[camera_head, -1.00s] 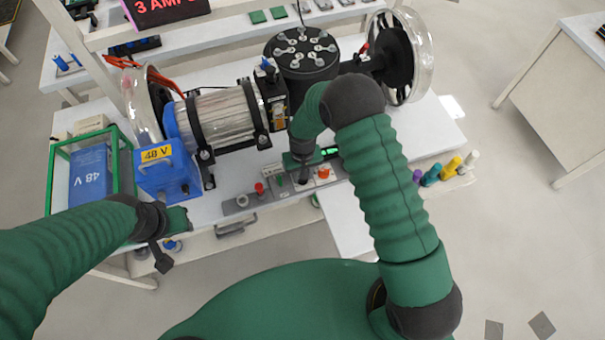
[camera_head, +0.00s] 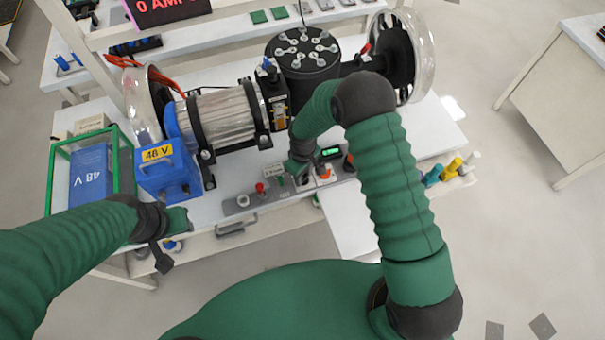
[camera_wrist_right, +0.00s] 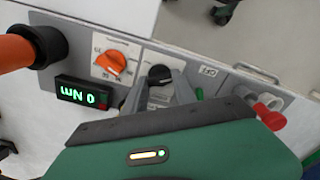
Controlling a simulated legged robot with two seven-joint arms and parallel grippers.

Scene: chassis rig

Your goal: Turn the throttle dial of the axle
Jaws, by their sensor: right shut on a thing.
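The axle rig (camera_head: 225,115) lies along the bench, with a wheel under a clear cover at each end. A grey control panel (camera_head: 240,203) runs along the bench's front edge. My right gripper (camera_head: 298,178) is down at this panel. In the wrist view my right gripper (camera_wrist_right: 160,88) has its two fingers on either side of a black dial (camera_wrist_right: 159,74), shut on it. An orange dial (camera_wrist_right: 112,62) with a printed scale sits beside it, untouched. My left gripper (camera_head: 178,219) hangs near the bench's front left; its fingers do not show clearly.
An orange and black knob (camera_wrist_right: 32,48) and a red knob (camera_wrist_right: 270,112) stick up nearby. A blue 48 V box (camera_head: 168,170) and a green frame (camera_head: 62,160) stand at left. An overhead sign (camera_head: 165,10) reads 0 AMP.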

